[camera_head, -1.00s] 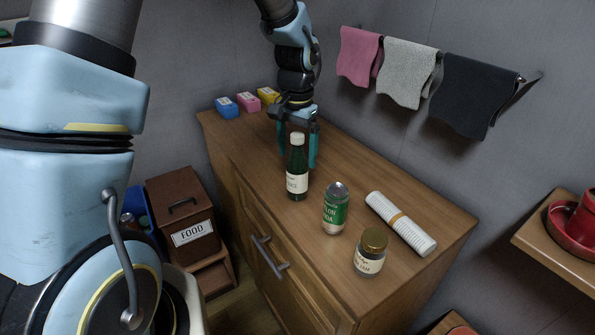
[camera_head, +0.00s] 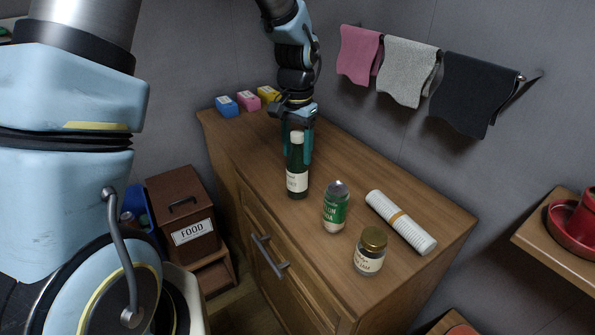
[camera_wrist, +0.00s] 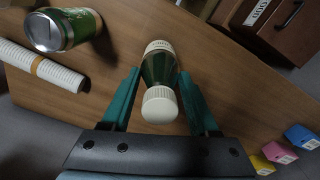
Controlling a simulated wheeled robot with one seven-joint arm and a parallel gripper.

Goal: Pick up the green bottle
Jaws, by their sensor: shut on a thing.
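The green bottle (camera_head: 297,181), dark green with a white cap and a pale label, stands upright on the wooden cabinet top. My gripper (camera_head: 299,150) comes down from above and is shut on the bottle, with one teal finger on each side. In the wrist view, the bottle (camera_wrist: 157,68) lies between the fingers of my gripper (camera_wrist: 160,85), its white cap toward the camera. I cannot see any gap between the bottle's base and the cabinet top.
A green-and-white can (camera_head: 335,207), a jar with a brown lid (camera_head: 370,252) and a rolled white cloth (camera_head: 400,222) stand or lie to the right. Small blue (camera_head: 227,107), pink (camera_head: 248,101) and yellow (camera_head: 268,95) boxes sit behind. Towels (camera_head: 407,72) hang from the wall rail.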

